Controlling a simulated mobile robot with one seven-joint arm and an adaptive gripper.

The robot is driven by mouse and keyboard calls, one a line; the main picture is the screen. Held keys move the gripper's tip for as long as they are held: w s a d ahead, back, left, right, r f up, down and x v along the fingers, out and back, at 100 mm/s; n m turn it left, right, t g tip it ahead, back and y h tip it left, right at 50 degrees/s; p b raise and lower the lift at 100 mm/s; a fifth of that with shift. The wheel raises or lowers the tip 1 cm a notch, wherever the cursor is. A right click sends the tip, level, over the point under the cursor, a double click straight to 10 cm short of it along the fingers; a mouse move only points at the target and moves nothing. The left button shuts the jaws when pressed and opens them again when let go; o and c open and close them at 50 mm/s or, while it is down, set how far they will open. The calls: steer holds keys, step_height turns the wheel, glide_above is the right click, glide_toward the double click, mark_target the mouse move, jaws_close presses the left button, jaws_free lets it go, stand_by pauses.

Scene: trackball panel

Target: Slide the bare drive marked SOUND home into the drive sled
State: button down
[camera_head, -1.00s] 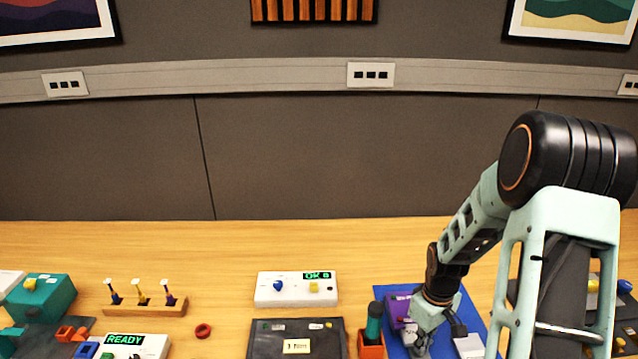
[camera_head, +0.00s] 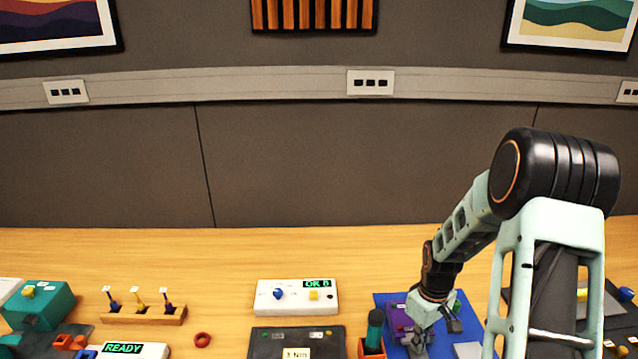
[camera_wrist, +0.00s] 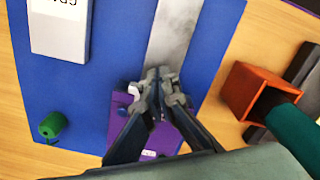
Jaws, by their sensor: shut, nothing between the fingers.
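A purple block-like fixture, which looks like the drive sled (camera_wrist: 120,103), lies on the blue mat under my gripper; its left part also shows in the head view (camera_head: 396,311). My gripper (camera_wrist: 158,92) is shut and empty, its tips over the sled's edge. A flat grey metallic piece (camera_wrist: 176,34) lies beyond the tips, in line with the sled; I cannot tell whether it touches it. A pale block with dark lettering (camera_wrist: 58,28) lies on the mat; it also shows in the head view (camera_head: 467,350). I cannot read SOUND on either piece.
The blue mat (camera_wrist: 85,80) has bare room around the pieces. A green knob-like piece (camera_wrist: 52,125) is near its edge. An orange holder (camera_wrist: 250,91) with a teal-handled tool (camera_wrist: 292,125) stands close beside the mat. A white box reading OK (camera_head: 296,296) stands further left.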

steer(key=shift+w, duration=0.6)
step_height(320, 180, up, 7)
steer(key=s+p, duration=0.1)
steer(key=p, duration=0.3)
steer(key=shift+p, duration=0.35)
stand_by(0.3)
